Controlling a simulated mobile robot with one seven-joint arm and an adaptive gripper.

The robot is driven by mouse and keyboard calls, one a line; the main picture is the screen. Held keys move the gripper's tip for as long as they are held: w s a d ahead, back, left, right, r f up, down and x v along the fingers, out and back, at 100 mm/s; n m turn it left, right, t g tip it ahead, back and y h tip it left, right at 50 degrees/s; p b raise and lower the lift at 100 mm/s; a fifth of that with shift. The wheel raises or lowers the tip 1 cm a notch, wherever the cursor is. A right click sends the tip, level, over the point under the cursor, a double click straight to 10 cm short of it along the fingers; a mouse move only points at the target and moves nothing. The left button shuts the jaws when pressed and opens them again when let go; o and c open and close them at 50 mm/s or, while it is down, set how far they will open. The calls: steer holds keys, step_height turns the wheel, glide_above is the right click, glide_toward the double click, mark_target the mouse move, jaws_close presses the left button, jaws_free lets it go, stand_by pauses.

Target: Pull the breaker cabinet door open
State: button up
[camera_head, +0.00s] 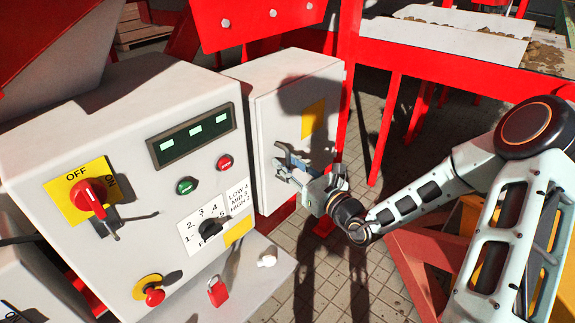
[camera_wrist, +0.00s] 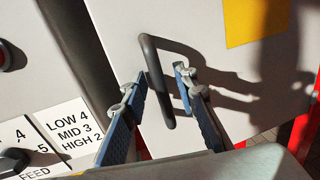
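The breaker cabinet (camera_head: 268,71) is a pale grey box right of the control panel in the head view. Its door (camera_head: 277,112) has a yellow label and looks shut. A dark bar handle (camera_wrist: 154,72) stands out from the door in the wrist view; in the head view it is mostly hidden by my gripper. My gripper (camera_head: 286,164) is in front of the door at the handle. In the wrist view, its blue fingers (camera_wrist: 158,84) are apart, one to each side of the handle's bar. I cannot tell whether either finger touches it.
The control panel (camera_head: 130,100) stands close on the left, with a red OFF/ON switch (camera_head: 88,195), buttons and a dial. Red frame posts (camera_head: 391,125) stand on the right. Paved floor (camera_head: 330,270) is open below.

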steer(key=shift+c, duration=0.7)
jaws_close()
